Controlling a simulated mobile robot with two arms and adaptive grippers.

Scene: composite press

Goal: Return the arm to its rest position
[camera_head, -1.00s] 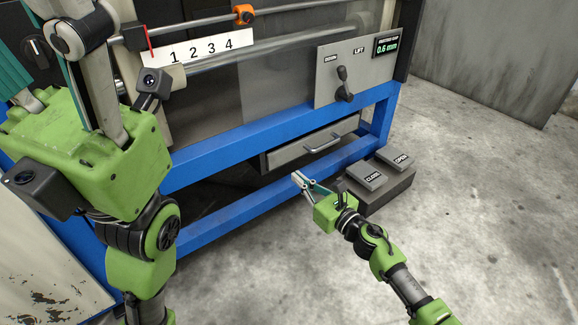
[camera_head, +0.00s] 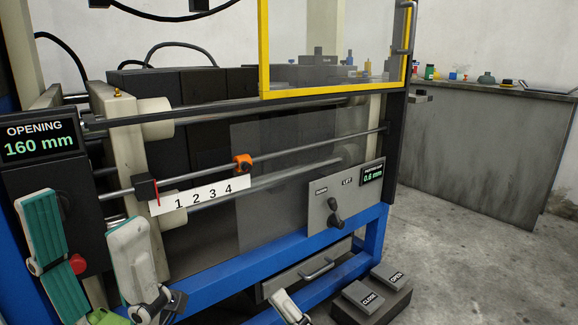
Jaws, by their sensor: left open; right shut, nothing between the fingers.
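My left gripper (camera_head: 82,214) stands at the lower left with its two fingers pointing up and spread wide. One finger has a teal pad, and nothing is between them. It is in front of the press's lower left side; how far apart they are I cannot tell. My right gripper (camera_head: 279,294) shows at the bottom edge, fingers shut and empty, left of the pedal block. It appears just below and left of the drawer handle (camera_head: 316,269). The rest of both arms is mostly cut off below the picture.
The press's blue frame (camera_head: 262,263) crosses behind both grippers. A red button (camera_head: 77,264) sits by my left gripper. The lift lever (camera_head: 335,216), yellow guard (camera_head: 264,50) and pedals marked CLOSE (camera_head: 367,298) and OPEN (camera_head: 393,278) are nearby. Floor is clear at right.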

